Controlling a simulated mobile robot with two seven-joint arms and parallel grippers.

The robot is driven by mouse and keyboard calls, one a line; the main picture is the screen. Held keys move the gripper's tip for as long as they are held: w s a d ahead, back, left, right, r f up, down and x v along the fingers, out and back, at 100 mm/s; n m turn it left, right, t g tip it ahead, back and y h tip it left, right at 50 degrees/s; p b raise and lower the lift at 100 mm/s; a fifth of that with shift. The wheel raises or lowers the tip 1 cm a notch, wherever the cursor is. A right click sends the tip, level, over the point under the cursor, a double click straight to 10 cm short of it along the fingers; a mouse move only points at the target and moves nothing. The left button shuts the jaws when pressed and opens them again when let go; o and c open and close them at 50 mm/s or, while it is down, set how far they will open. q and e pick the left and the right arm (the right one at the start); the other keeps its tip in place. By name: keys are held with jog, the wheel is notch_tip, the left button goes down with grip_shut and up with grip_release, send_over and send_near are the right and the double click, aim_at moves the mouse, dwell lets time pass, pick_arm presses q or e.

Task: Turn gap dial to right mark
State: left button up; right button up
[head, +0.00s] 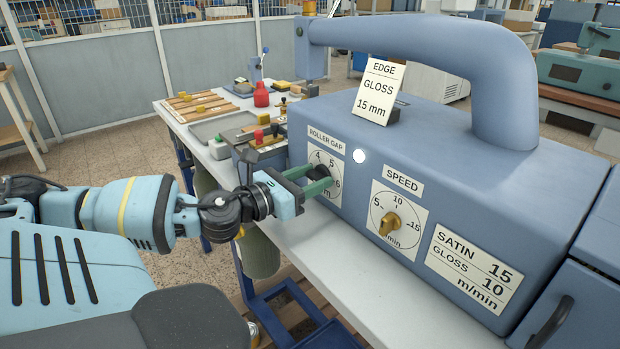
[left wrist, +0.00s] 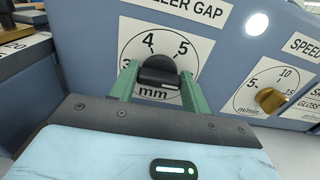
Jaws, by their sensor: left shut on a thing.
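The roller gap dial is a black knob (left wrist: 158,71) on a white plate (left wrist: 140,35) marked 3, 4, 5 and mm in the left wrist view. The knob's pointer cannot be made out. My right gripper is not in view.
The speed dial (head: 391,223) with a brass knob sits right of the gap dial. A card (head: 378,92) reading EDGE GLOSS 15 mm stands on the machine (head: 450,150). A plate (head: 474,268) lists SATIN 15, GLOSS 10 m/min. A cluttered bench (head: 215,170) lies behind my left gripper.

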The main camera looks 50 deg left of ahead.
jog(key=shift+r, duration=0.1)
pick_arm(q)
jog(key=n+p, duration=0.1)
jog(key=n, duration=0.2)
jog(key=shift+r, duration=0.15)
jog(key=n+p, duration=0.1)
jog(key=n, duration=0.2)
jog(key=shift+a+r+p, duration=0.1)
jog(key=shift+p, duration=0.3)
jog(key=n+p, duration=0.2)
jog(key=n, duration=0.1)
jog(key=shift+f+n+p, duration=0.2)
jog(key=shift+n+p, duration=0.4)
jog(key=shift+n, duration=0.3)
jog(key=shift+a+f+n, duration=0.1)
jog(key=shift+n, duration=0.2)
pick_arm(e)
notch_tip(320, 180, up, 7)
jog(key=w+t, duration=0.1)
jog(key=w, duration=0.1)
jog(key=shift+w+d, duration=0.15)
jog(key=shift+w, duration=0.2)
pick_arm(q)
jog(key=shift+p, duration=0.3)
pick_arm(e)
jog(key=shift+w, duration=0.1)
pick_arm(q)
jog(key=shift+f, duration=0.1)
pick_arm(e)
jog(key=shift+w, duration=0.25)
